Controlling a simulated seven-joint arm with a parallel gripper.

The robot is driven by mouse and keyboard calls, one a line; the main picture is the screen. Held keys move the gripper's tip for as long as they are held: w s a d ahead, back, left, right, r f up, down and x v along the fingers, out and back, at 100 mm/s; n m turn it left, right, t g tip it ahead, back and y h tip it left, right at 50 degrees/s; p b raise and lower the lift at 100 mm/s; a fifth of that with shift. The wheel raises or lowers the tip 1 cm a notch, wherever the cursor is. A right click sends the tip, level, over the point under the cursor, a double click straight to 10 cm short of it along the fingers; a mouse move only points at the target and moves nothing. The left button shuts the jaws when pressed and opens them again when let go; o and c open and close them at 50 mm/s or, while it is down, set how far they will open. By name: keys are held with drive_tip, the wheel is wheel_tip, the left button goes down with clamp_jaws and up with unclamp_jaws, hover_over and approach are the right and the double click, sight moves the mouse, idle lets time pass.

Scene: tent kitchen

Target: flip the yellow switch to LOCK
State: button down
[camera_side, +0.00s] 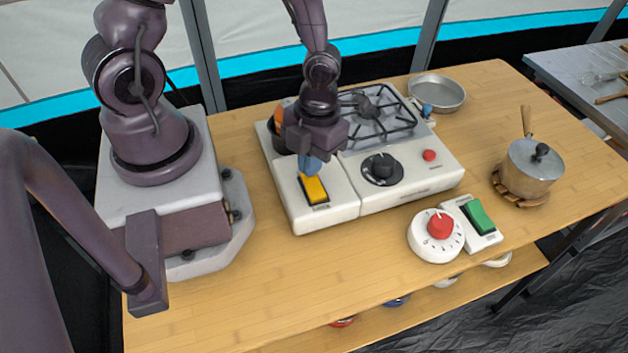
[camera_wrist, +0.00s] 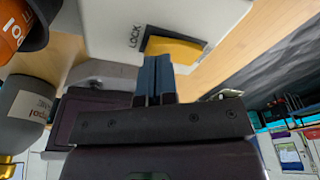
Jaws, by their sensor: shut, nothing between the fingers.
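The yellow switch (camera_side: 314,190) is a rocker set in the top of the white left-hand section of the stove (camera_side: 290,207). In the wrist view the yellow switch (camera_wrist: 177,48) shows beside the printed word LOCK. My gripper (camera_side: 311,165) is shut and empty, with its blue fingers pointing down at the far end of the switch. In the wrist view the fingertips of my gripper (camera_wrist: 156,60) are at the LOCK end of the switch. I cannot tell whether they touch it, and they hide part of that end.
On the stove are a black knob (camera_side: 381,167), a red button (camera_side: 429,155) and a burner grate (camera_side: 376,118). A dial with a red knob (camera_side: 437,235) and a green switch (camera_side: 479,215) lie in front. A pot (camera_side: 531,168) and a pan (camera_side: 437,93) stand right. The front left tabletop is clear.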

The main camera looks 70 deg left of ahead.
drive_tip(key=shift+f, duration=0.45)
drive_tip(key=shift+r, duration=3.5)
drive_tip(key=n, duration=0.4)
drive_tip(key=shift+s+a+n, duration=0.15)
drive_tip(key=shift+s+n, duration=0.25)
wheel_tip(320, 180, up, 21)
drive_tip(key=s+a+n+t, duration=0.2)
drive_tip(key=n+t, duration=0.5)
drive_tip(key=n, duration=1.8)
drive_tip(key=shift+a+f+y, duration=0.15)
drive_tip(key=shift+a+y, duration=0.2)
drive_tip(key=shift+y, duration=0.05)
